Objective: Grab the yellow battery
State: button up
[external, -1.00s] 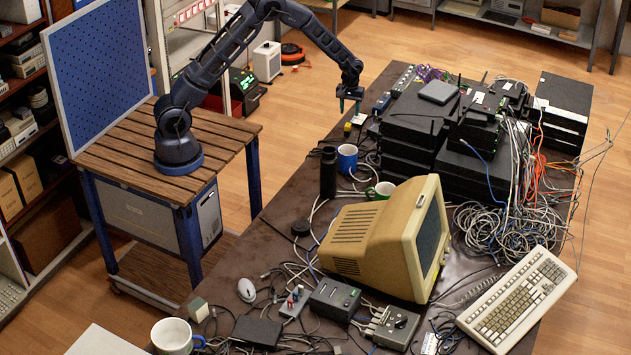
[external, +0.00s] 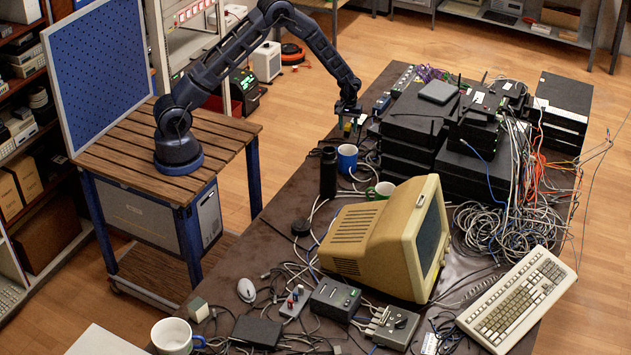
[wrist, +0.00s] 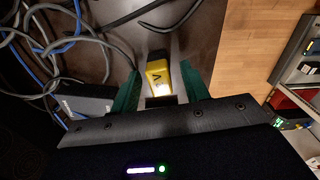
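The yellow battery (wrist: 157,77) stands on the dark table in the wrist view, with a dark mark on its yellow face. My gripper (wrist: 160,84) is open, its two green fingers on either side of the battery. The near end of the battery is partly hidden by the gripper body. In the external view, my gripper (external: 347,122) is low over the table's far left edge, and only a small yellow patch of the battery (external: 347,127) shows there.
A blue mug (external: 347,157) and a black bottle (external: 328,172) stand just in front of my gripper. Stacked black network boxes (external: 412,118) are to the right. Cables (wrist: 60,35) lie left of the battery. The table edge (wrist: 212,45) is close on its right.

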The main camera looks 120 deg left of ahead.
grip_shut()
jog(key=shift+r, duration=0.1)
